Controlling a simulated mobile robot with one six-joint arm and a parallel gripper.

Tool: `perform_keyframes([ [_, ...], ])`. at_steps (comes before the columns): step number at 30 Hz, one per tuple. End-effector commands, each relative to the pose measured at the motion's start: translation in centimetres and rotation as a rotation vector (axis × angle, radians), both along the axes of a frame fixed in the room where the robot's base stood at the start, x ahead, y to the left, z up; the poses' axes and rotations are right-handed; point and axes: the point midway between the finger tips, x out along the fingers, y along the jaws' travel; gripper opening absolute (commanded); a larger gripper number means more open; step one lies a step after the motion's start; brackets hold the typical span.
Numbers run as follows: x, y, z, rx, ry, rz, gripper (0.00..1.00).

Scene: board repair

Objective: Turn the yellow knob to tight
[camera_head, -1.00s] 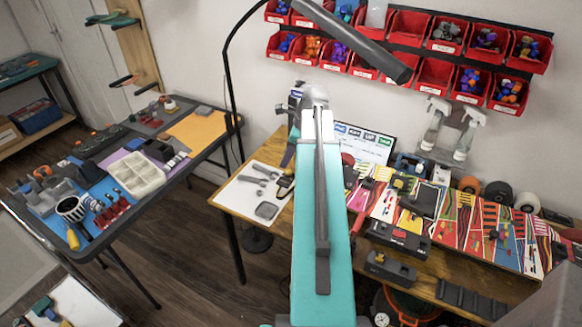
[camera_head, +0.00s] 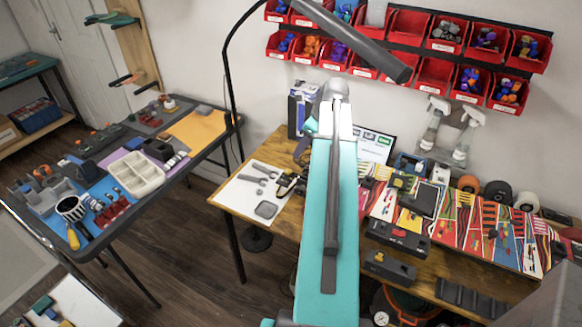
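I cannot pick out the yellow knob with certainty in the head view. My teal and grey arm crosses the middle of the picture and covers part of the wooden workbench (camera_head: 232,207) and what stands on it. My gripper does not show clearly; it seems hidden behind the arm, so its hold cannot be seen. A board with striped, coloured panels (camera_head: 468,222) lies on the bench to the right of my arm, with small parts on it.
Black modules (camera_head: 390,267) stand at the bench's front edge. Spray bottles (camera_head: 433,122) and red bins (camera_head: 436,80) are at the wall. A black lamp arm (camera_head: 226,90) arches above. A second table (camera_head: 150,198) with trays stands left, with open floor between.

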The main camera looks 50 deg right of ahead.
Motion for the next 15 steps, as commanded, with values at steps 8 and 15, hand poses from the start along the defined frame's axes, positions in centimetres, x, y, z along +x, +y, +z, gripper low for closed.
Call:
perform_keyframes([
  [8, 0.9, 0.3, -2.2, 0.0, 0.001, 0.001, 0.4],
  [15, 1.8, 0.5, -4.4, 0.0, 0.001, 0.001, 0.4],
])
